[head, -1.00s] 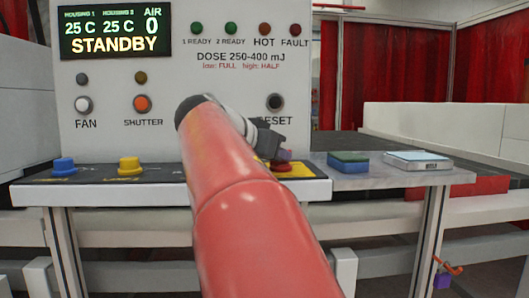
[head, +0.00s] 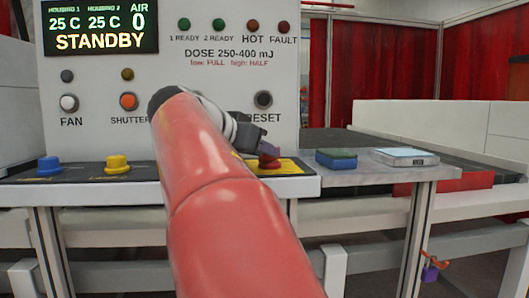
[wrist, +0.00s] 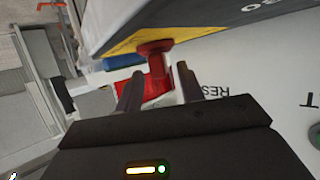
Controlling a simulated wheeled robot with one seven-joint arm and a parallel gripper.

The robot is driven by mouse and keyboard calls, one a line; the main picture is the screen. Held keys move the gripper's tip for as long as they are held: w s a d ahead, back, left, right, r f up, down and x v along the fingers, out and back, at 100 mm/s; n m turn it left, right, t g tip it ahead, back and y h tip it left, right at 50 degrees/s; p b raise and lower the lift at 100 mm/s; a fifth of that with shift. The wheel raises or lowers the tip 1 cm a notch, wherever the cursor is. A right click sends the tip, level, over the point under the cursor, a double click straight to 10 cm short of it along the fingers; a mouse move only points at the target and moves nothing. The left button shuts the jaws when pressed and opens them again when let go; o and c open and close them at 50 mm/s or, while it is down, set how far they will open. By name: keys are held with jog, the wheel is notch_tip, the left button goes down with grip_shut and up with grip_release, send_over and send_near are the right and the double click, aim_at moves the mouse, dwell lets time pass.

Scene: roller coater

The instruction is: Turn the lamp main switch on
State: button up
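No part in view carries a readable lamp main switch label, and my arm hides some of the panel. A red knob (head: 270,164) stands on a yellow plate (head: 290,167) at the right end of the sloped black console. My gripper (head: 266,147) is just above this knob, below the RESET button. In the wrist view the red knob (wrist: 156,55) sticks out from the yellow plate (wrist: 120,42). My gripper (wrist: 160,85) is open there, with one finger at each side of the knob in the picture. I cannot tell whether they touch it.
The upright panel (head: 225,85) reads STANDBY. A blue knob (head: 49,163) and a yellow knob (head: 117,163) stand on the console at left. A blue-green block (head: 336,158) and a pale flat device (head: 404,157) lie on the right shelf. A purple padlock-like piece (head: 430,273) hangs at lower right.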

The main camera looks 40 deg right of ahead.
jog(key=v, duration=0.5)
jog(key=shift+a, duration=0.25)
